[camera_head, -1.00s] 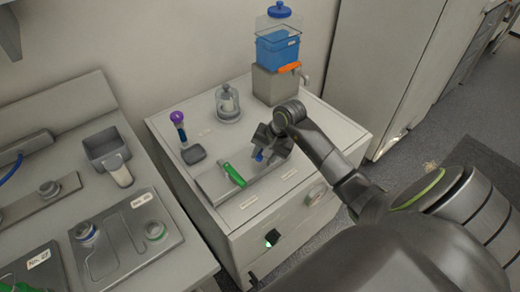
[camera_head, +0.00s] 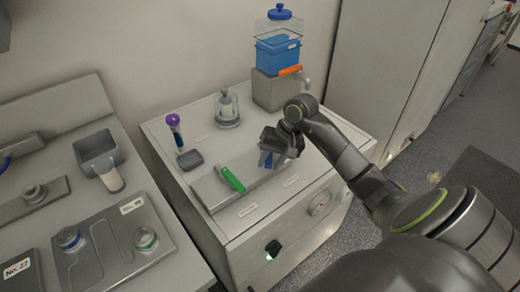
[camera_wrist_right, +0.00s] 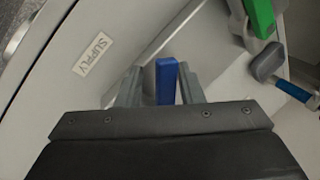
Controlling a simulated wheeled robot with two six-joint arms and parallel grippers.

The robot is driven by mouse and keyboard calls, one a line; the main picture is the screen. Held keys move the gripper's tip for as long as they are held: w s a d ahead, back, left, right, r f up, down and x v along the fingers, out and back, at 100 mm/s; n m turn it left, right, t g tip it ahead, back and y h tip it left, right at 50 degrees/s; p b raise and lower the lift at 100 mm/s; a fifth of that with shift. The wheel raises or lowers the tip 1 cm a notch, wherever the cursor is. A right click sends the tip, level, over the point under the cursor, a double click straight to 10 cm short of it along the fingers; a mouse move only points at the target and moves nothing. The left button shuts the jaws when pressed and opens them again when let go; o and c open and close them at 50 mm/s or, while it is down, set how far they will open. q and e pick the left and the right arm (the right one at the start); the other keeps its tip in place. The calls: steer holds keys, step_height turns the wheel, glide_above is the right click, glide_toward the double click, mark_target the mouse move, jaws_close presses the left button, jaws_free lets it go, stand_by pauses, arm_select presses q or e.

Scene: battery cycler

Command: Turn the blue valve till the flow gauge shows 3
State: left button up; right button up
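The blue valve (camera_head: 268,161) has a flat upright handle on the sloped strip along the front of the grey cabinet. My right gripper (camera_head: 277,151) is over it, pointing down. In the right wrist view the blue valve handle (camera_wrist_right: 165,82) stands between the two fingers of the right gripper (camera_wrist_right: 160,86). The right finger is very close to it; a narrow gap shows at the left finger. The flow gauge (camera_head: 320,202) is a round dial on the cabinet's front face, too small to read. My left gripper is not in view.
A green valve handle (camera_head: 232,180) lies left of the blue one. A black knob (camera_head: 273,248) with a green light is on the front. A glass jar (camera_head: 227,108), a tube with purple cap (camera_head: 175,130) and a blue tank (camera_head: 278,50) stand behind.

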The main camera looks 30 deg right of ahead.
steer(key=shift+c, duration=1)
steer(key=shift+o, duration=0.5)
steer(key=shift+d+r, duration=0.15)
steer(key=shift+r, duration=0.15)
steer(key=p+v, duration=0.2)
steer(key=v, duration=0.5)
steer(key=shift+r, duration=0.15)
